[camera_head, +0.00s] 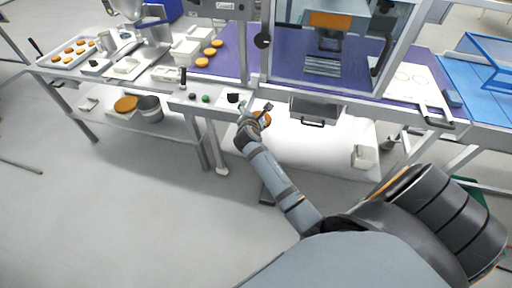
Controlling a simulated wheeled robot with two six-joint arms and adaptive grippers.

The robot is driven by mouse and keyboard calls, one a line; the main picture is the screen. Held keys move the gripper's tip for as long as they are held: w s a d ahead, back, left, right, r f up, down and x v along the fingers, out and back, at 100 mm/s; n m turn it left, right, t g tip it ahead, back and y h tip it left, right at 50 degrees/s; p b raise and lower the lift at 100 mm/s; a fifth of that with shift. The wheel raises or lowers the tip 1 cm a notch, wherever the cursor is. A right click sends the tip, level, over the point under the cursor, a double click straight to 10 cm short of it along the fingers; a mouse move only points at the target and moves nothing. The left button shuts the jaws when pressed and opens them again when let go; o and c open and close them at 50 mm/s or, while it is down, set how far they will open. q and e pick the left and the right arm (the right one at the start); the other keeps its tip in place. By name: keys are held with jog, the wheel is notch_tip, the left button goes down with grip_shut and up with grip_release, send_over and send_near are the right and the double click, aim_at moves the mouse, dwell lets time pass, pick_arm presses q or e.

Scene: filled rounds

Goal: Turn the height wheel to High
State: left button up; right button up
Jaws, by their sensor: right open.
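My right gripper (257,112) is open at the front edge of the machine, its arm reaching up from the lower right. A round orange piece (266,119) shows right beside its fingers, partly hidden by them; I cannot tell whether they touch. A black knob (233,98) sits on the front control panel (218,103), just left of the gripper. A dark round knob (263,41) is on the machine's left post. I cannot tell which of these is the height wheel, and no High marking is readable. My left gripper is not in view.
Small red and green buttons (205,98) and a black upright handle (183,76) are left on the panel. A drawer (315,110) with a handle juts out right of the gripper. Orange rounds (202,62) lie on the purple surface. The floor in front is clear.

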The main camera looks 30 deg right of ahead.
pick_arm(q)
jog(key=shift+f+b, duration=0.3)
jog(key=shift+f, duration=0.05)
pick_arm(e)
jog(key=s+a+f+m+g+y, duration=0.1)
jog(key=s+f+m, duration=0.1)
jog(key=f, duration=0.6)
jog(key=s+a+f+m+g+y, duration=0.1)
jog(key=s+f, duration=0.3)
jog(key=f, duration=0.4)
jog(key=shift+s+a+f+m+y, duration=0.2)
jog(key=shift+a+f+m+y, duration=0.25)
jog(key=shift+m, duration=0.45)
jog(key=shift+d+r, duration=0.1)
jog(key=shift+r, duration=0.1)
